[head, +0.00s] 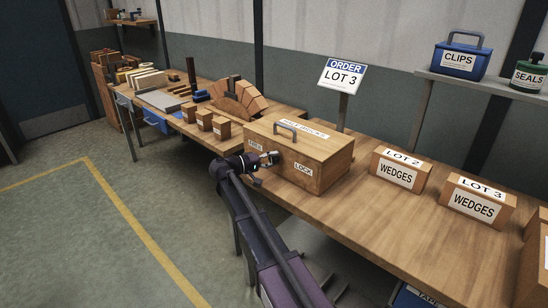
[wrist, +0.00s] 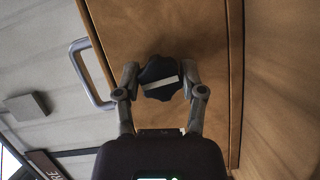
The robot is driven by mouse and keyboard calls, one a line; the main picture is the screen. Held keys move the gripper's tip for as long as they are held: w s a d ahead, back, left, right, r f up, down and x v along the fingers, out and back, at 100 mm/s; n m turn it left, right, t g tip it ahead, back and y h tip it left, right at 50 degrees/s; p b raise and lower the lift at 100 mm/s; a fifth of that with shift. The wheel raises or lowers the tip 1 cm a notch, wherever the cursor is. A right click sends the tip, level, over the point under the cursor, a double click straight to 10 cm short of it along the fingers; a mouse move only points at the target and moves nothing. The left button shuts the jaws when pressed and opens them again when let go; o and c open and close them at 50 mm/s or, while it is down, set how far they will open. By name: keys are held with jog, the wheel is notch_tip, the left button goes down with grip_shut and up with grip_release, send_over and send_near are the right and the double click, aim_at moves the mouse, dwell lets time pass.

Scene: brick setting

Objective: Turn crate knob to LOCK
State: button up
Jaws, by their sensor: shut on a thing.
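The wooden crate (head: 312,160) stands on the workbench, with a grey handle on its lid and labels FREE (head: 256,146) and LOCK (head: 303,169) on its front. My gripper (head: 270,158) is at the crate's front, between the two labels. In the wrist view the dark lobed knob (wrist: 160,78) with a pale bar across it sits between the two fingers of my gripper (wrist: 161,82), which is shut on it. The pale bar lies nearly crosswise, slightly tilted. In the head view my gripper hides the knob.
Boxes marked LOT 2 WEDGES (head: 396,174) and LOT 3 WEDGES (head: 474,206) stand on the workbench (head: 385,235) right of the crate. Small wooden blocks (head: 205,120) stand to its left. A sign reading ORDER LOT 3 (head: 342,76) rises behind it.

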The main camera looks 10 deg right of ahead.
jog(key=shift+w+a, duration=0.1)
jog(key=shift+w, duration=0.05)
dwell(0.3)
jog(key=o, duration=1.1)
jog(key=shift+o, duration=0.2)
jog(key=shift+s, duration=0.2)
